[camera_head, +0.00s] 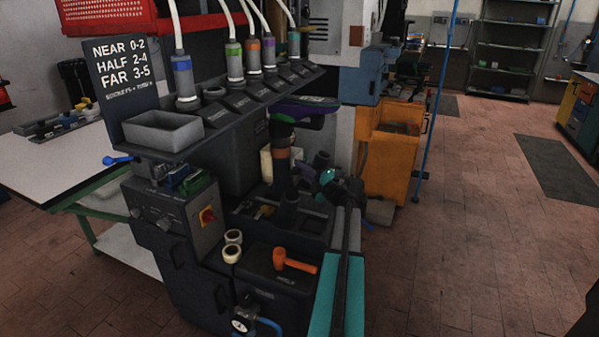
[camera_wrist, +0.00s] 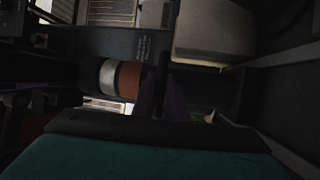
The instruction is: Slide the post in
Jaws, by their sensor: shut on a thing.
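The post (camera_head: 283,153) is a dark upright column with a brown band, standing at the middle of the press. In the wrist view its silver and brown bands (camera_wrist: 118,78) lie sideways, left of my fingers. My gripper (camera_wrist: 160,98) is shut on the post, at the dark part beside the brown band. The fingers are dark and their contact is hard to see. In the head view my gripper (camera_head: 322,190) is at the right of the post, partly hidden by my wrist. A purple and green piece (camera_head: 303,116) is above the post. The post's lower end and its seat are unclear.
An orange-handled tool (camera_head: 294,261) and two pale rings (camera_head: 232,245) lie on the press's front ledge. A grey tray (camera_head: 162,131) and a row of capped nozzles (camera_head: 234,62) are above. An orange cabinet (camera_head: 392,165) stands behind.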

